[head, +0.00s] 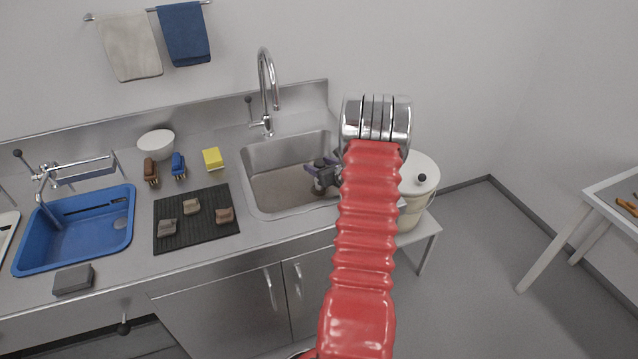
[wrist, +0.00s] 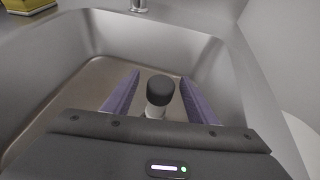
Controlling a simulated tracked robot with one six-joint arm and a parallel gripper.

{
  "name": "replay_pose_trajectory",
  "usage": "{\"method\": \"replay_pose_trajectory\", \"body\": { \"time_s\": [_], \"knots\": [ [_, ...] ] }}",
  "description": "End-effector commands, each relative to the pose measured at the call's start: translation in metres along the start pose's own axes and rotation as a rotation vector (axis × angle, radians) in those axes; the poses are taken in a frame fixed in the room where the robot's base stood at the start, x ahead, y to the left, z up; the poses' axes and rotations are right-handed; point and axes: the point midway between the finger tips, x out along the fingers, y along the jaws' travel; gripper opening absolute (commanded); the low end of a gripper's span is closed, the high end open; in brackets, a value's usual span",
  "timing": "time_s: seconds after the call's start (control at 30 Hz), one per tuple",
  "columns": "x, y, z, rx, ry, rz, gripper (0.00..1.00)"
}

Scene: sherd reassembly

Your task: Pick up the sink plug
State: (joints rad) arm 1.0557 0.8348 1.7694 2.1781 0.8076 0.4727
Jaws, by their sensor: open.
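The sink plug (wrist: 160,92) shows in the wrist view as a dark round knob on a pale stem, standing upright in the steel sink (head: 270,190). My gripper (wrist: 160,78) is open, with one purple finger to the left of the plug and one to the right. A gap shows on both sides of the knob. The plug's lower part is hidden behind my gripper's dark body. In the head view my gripper (head: 321,170) is down in the right part of the sink, and I cannot make out the plug clearly there.
The sink walls and rim stand close around my gripper. A chrome tap (head: 268,85) rises behind the sink. A yellow sponge (head: 212,158) and a dark mat (head: 196,238) with several sherds lie to the left. A lidded pale bin (head: 421,172) stands at the right.

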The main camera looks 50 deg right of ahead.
Motion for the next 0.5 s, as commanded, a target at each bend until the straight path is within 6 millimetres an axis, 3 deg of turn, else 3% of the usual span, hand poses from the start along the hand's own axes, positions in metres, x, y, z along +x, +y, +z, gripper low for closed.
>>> {"method": "replay_pose_trajectory", "body": {
  "time_s": [0.3,0.5],
  "knots": [
    [0.038,0.000,-0.001,-0.001,0.000,0.002,0.52],
    [0.042,0.000,-0.001,0.000,0.000,0.001,0.52]
  ]
}}
